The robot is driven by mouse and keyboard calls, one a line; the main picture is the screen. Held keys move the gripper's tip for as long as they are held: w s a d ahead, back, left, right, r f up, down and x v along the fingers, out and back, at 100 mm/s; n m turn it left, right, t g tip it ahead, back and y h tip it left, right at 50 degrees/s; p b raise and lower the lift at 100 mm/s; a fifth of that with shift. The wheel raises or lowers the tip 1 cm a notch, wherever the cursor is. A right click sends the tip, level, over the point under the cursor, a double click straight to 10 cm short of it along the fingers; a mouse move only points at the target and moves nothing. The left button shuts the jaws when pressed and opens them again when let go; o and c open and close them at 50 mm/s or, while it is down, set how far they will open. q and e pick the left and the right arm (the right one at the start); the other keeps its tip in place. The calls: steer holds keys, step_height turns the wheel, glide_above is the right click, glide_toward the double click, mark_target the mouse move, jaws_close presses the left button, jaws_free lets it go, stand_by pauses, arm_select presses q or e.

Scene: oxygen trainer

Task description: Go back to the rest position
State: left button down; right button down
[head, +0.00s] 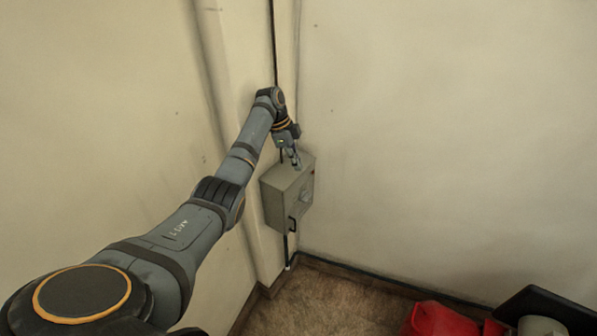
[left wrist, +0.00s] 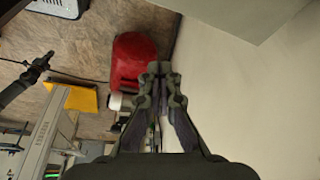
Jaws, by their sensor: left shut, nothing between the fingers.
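My left gripper (head: 296,160) is at the top of a grey wall box in the head view, with its fingers pointing down. It is shut and holds nothing. I cannot tell whether its fingertips touch the box (head: 275,198). In the left wrist view the closed fingers of my left gripper (left wrist: 158,72) point up the picture, toward the floor side. A dark arm-like shape at the left of the left wrist view looks like my right arm; its gripper (left wrist: 40,62) is too small to read.
The box has a black handle (head: 292,224) and hangs in the wall corner, with a conduit (head: 273,45) above. A red object (head: 440,320) stands on the floor at the lower right; it also shows in the left wrist view (left wrist: 132,58). A yellow piece (left wrist: 82,100) lies nearby.

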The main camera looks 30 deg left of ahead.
stand_by(0.3)
arm_select(q)
steer(key=s+d+f+n+y, duration=0.2)
steer(key=s+d+f+n, duration=0.1)
steer(key=s+f, duration=0.4)
steer(key=s+d+f+n+y, duration=0.1)
steer(key=s+d+f+n, duration=0.1)
steer(key=s+d+f, duration=0.45)
steer(key=s+d+n+t+y, duration=0.1)
steer(key=s+d+n+t, duration=0.2)
steer(key=s+n, duration=1.05)
steer(key=s+a+f+m+g, duration=0.15)
steer(key=s+f, duration=0.25)
steer(key=f, duration=0.9)
steer(key=s+a+f+m+g, duration=0.1)
steer(key=s+a+f+m, duration=0.2)
steer(key=f, duration=1.1)
steer(key=s+f+b, duration=0.1)
steer(key=s+f, duration=1.5)
steer(key=s, duration=0.3)
steer(key=shift+f, duration=0.15)
